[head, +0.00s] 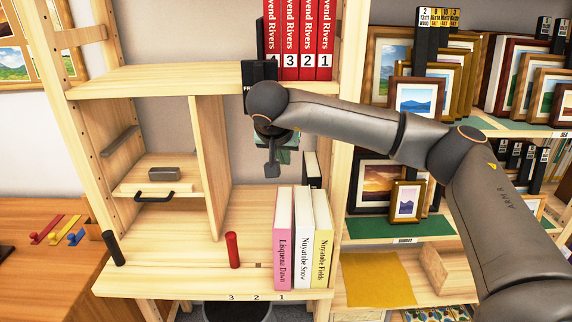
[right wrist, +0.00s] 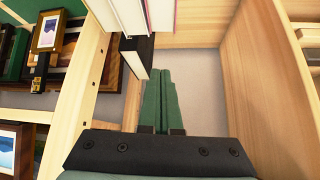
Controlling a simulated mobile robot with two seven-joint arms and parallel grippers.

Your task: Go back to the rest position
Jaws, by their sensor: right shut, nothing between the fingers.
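My right gripper (head: 272,172) hangs in the bay of the wooden shelf unit, above and behind the lower board (head: 180,262). It is shut and empty. Its green fingers lie side by side in the right wrist view (right wrist: 162,100). My right arm reaches in from the right across the front of the shelves. Three upright books, pink (head: 283,240), white (head: 303,235) and yellow (head: 322,240), stand on the lower board to the right of the gripper. In the right wrist view book edges (right wrist: 125,25) show near the fingertips. My left gripper is out of view.
Several red books (head: 298,40) stand on the upper board, beside a black object (head: 258,75). A red peg (head: 233,250) and a black peg (head: 112,248) stand on the lower board. Framed prints (head: 417,97) fill the shelves at the right, behind my arm.

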